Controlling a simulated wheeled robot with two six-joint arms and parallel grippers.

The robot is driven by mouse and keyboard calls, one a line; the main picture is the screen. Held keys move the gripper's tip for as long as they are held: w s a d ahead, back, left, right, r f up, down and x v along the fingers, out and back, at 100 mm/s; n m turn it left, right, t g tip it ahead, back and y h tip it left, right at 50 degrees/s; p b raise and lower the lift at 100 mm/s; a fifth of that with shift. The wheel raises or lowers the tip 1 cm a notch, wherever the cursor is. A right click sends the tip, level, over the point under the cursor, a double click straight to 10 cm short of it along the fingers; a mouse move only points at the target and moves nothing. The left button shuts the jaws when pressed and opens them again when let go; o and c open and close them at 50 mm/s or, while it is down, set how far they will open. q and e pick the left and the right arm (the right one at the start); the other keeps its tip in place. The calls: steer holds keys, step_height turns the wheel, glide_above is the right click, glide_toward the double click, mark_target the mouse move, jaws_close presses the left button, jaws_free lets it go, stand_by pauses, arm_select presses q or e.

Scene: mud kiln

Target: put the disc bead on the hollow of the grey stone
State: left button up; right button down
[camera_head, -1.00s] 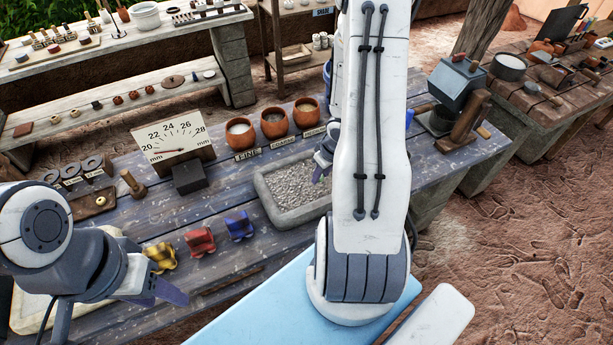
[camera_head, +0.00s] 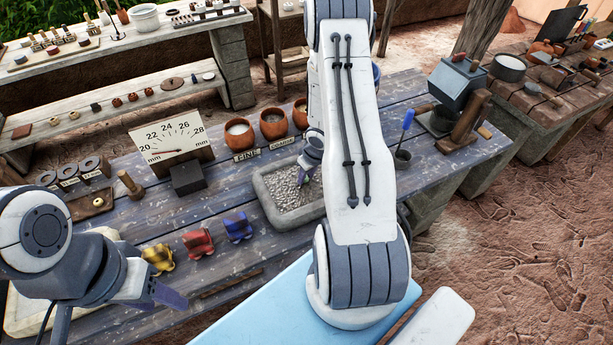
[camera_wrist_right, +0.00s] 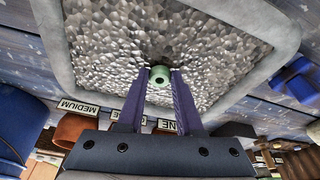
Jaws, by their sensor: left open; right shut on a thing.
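My right gripper (camera_head: 304,176) is over the grey stone trough (camera_head: 264,200) of pale gravel. In the right wrist view, its purple fingers (camera_wrist_right: 158,76) are shut on a small green ring-shaped bead (camera_wrist_right: 159,75) with a dark hole. The gravel (camera_wrist_right: 190,45) lies beyond the bead; I cannot tell whether they touch. A dark grey block (camera_head: 187,179) stands in front of the dial; I cannot make out a hollow in it. My left gripper (camera_head: 168,294) is open and empty at the front left of the table.
Clay pots (camera_head: 239,133) and a dial board (camera_head: 172,140) are behind. My right arm hides part of the table.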

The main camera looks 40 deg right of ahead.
steer(key=shift+f, duration=0.2)
steer(key=c, duration=0.6)
jaws_free()
steer(key=shift+o, duration=0.2)
steer(key=shift+r, duration=0.1)
steer(key=shift+r, duration=0.35)
steer(key=p+v, duration=0.6)
steer(key=v, duration=0.5)
steer(key=shift+r+p, duration=0.3)
steer(key=shift+s, duration=0.1)
